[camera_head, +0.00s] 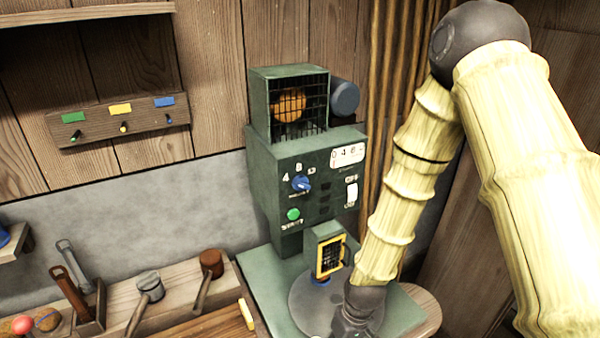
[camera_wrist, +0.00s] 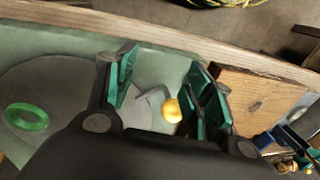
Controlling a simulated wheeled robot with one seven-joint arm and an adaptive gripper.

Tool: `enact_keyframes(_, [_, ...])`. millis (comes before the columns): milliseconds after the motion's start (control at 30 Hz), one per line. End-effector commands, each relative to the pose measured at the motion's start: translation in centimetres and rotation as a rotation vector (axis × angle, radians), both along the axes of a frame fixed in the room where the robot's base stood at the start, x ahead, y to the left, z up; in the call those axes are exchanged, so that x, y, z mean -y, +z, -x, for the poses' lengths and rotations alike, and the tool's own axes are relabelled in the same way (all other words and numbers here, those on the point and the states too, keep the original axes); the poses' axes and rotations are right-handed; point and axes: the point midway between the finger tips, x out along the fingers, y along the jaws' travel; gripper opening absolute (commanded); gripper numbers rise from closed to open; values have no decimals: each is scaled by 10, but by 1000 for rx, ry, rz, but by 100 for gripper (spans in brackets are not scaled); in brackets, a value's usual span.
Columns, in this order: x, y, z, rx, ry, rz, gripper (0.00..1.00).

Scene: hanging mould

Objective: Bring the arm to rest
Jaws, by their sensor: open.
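My arm comes in from the right in the head view and bends down in front of the green machine (camera_head: 290,190). My gripper (camera_head: 352,326) is at the bottom of that view, low over the machine's base and mostly cut off by the frame edge. In the wrist view my gripper (camera_wrist: 165,85) is open, with its green-padded fingers apart. A small round yellow thing (camera_wrist: 172,110) shows between the fingers in that view; I cannot tell its distance. Nothing is seen gripped.
The machine has a yellow-framed grille (camera_head: 331,256), a blue dial (camera_head: 301,183) and a green button (camera_head: 293,214). A wooden bench (camera_head: 185,285) with mallets stands left. Wooden slats (camera_head: 385,90) stand behind my arm.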

Motion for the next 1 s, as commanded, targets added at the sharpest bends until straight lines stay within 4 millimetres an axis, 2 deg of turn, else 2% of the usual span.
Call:
enact_keyframes(33, [8, -17, 14, -8, -33, 7, 52])
enact_keyframes(200, [34, -64, 58, -6, -152, 35, 52])
enact_keyframes(400, [68, -107, 116, 2, -285, 79, 52])
enact_keyframes(600, [97, -132, 166, 17, -388, 123, 52])
enact_keyframes(800, [117, -143, 201, 29, -451, 155, 52])
enact_keyframes(900, [125, -146, 214, 35, -475, 168, 52])
enact_keyframes(1000, [124, -159, 211, 40, -474, 166, 52])
